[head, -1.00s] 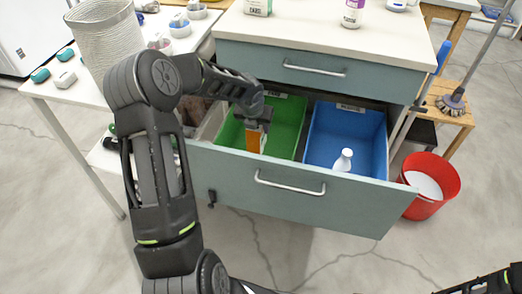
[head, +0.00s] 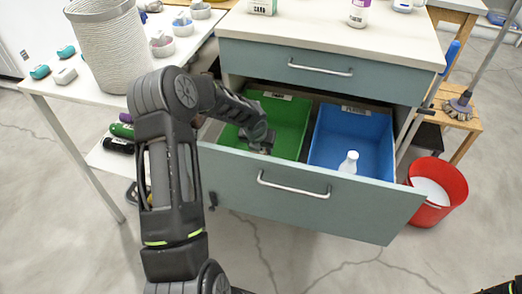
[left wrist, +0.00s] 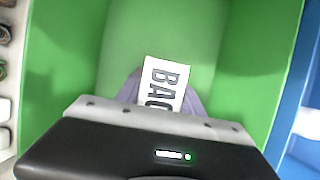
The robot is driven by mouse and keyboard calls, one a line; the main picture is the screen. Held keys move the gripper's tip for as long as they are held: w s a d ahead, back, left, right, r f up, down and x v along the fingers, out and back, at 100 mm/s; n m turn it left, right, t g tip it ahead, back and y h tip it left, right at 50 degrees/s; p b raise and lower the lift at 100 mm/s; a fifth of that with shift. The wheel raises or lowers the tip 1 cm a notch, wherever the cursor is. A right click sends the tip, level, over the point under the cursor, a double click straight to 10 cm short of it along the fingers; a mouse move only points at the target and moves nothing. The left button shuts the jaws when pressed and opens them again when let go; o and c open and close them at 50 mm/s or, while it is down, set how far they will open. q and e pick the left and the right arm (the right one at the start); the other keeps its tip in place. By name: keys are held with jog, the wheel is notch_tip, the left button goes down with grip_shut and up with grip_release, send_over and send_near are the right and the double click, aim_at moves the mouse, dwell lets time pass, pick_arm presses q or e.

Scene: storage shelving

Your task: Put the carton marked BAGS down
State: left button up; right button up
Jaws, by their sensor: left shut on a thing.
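The carton marked BAGS shows in the left wrist view by its white label (left wrist: 163,84), which reads "BAG" before the gripper body cuts it off. In the head view the carton is hidden behind my gripper and the drawer front. My left gripper (head: 262,145) is shut on the carton and reaches down into the green bin (head: 292,118) in the open drawer. The green bin surrounds the label in the left wrist view (left wrist: 240,60). Whether the carton touches the bin floor cannot be told.
A blue bin (head: 375,130) with a white bottle (head: 349,162) stands right of the green bin. The drawer front (head: 300,200) rises before both. A red bucket (head: 440,200) is at the right. A ribbed basket (head: 108,45) stands on the white table at the left.

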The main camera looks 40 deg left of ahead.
pick_arm(q)
jog(key=shift+f, duration=0.15)
jog(key=o, duration=1.3)
jog(key=p+v, duration=0.4)
jog(key=v, duration=0.8)
jog(key=shift+d, duration=0.1)
